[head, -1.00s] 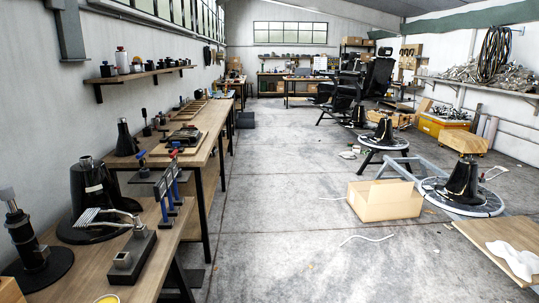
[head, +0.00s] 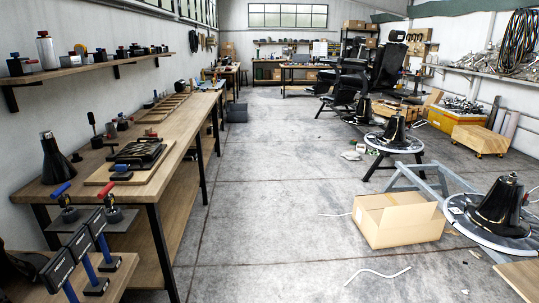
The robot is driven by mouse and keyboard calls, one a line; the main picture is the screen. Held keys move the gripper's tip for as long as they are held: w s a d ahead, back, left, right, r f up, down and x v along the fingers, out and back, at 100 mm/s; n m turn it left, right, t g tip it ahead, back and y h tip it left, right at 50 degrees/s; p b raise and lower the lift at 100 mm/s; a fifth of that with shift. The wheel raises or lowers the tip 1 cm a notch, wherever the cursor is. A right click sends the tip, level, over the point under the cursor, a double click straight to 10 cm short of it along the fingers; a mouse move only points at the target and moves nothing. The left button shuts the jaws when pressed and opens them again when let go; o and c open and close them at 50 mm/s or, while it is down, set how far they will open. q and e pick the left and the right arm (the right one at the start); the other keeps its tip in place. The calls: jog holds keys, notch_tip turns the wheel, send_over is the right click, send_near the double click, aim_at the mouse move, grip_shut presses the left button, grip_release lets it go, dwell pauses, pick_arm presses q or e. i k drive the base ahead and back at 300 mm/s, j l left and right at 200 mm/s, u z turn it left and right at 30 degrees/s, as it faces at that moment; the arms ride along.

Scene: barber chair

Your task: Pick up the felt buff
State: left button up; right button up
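I cannot single out the felt buff; the small items on the benches are too small to tell. The long wooden workbench (head: 172,187) along the left wall carries a wooden board with dark tools (head: 137,153), a black cone-shaped part (head: 55,160), small dark pieces near the wall, and flat wooden trays farther back. Red- and blue-handled clamps (head: 113,205) stand at its near end. Neither of my grippers shows in the head view.
A wall shelf (head: 100,68) with small items hangs above the bench. Bare concrete floor (head: 255,190) runs down the middle. An open cardboard box (head: 400,226), white-rimmed chair bases (head: 490,222) and a black barber chair (head: 385,75) stand right. A pale strip (head: 378,273) lies on the floor.

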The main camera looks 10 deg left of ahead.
aim_at(149, 130)
jog(key=i, duration=4.35)
jog(key=i+u, duration=0.1)
jog(key=i, duration=0.9)
jog(key=i+l+u, duration=0.1)
jog(key=i, duration=0.9)
jog(key=i+l+u, duration=0.15)
jog(key=u, duration=2)
